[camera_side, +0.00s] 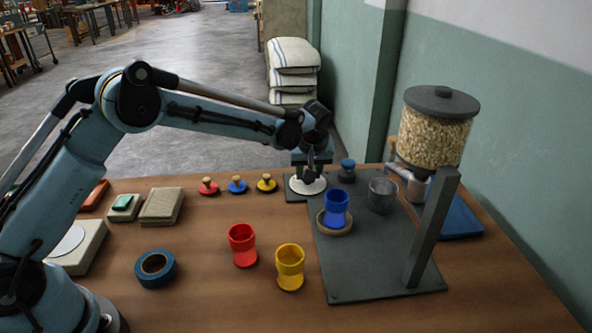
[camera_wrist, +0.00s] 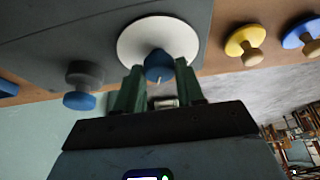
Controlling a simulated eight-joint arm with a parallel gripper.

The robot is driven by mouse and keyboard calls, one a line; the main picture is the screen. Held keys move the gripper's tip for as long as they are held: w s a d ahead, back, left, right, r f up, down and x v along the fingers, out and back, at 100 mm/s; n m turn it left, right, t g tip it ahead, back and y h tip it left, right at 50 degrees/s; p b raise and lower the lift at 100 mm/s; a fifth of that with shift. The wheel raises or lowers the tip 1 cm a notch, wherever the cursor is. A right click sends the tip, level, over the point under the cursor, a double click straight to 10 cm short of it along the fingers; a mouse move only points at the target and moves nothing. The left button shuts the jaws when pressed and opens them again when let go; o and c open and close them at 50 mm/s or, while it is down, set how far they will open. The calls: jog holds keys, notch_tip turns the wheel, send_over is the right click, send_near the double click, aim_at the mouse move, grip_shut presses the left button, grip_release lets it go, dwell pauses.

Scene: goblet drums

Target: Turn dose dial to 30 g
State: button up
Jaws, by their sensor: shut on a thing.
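The dose dial shows as a white disc (camera_side: 302,187) on a dark plate at the back of the table. In the wrist view the white disc (camera_wrist: 133,37) has a blue knob (camera_wrist: 158,66) with a small pale pointer. My gripper (camera_side: 310,177) reaches down over the dial. In the wrist view my gripper (camera_wrist: 158,74) has its green fingers on both sides of the blue knob, shut on it. No scale marks or numbers on the disc are legible, so the setting cannot be read.
A blue-topped knob (camera_side: 347,165) stands right of the dial. A grain hopper (camera_side: 433,135) on a post (camera_side: 432,228), a metal cup (camera_side: 381,196) and a blue goblet (camera_side: 335,208) are nearby. Red (camera_side: 242,245) and yellow (camera_side: 290,267) goblets stand in front. Small knobbed discs (camera_side: 237,186) lie left.

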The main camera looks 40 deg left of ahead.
jog(key=m+h, duration=0.1)
jog(key=m, duration=0.2)
jog(key=m+t+h, duration=0.1)
jog(key=m, duration=0.2)
jog(key=shift+s+a, duration=0.15)
jog(key=shift+m, duration=0.3)
jog(key=o, duration=1)
jog(key=v, duration=1.2)
jog(key=shift+s+a+r, duration=0.1)
jog(key=shift+s+r, duration=0.05)
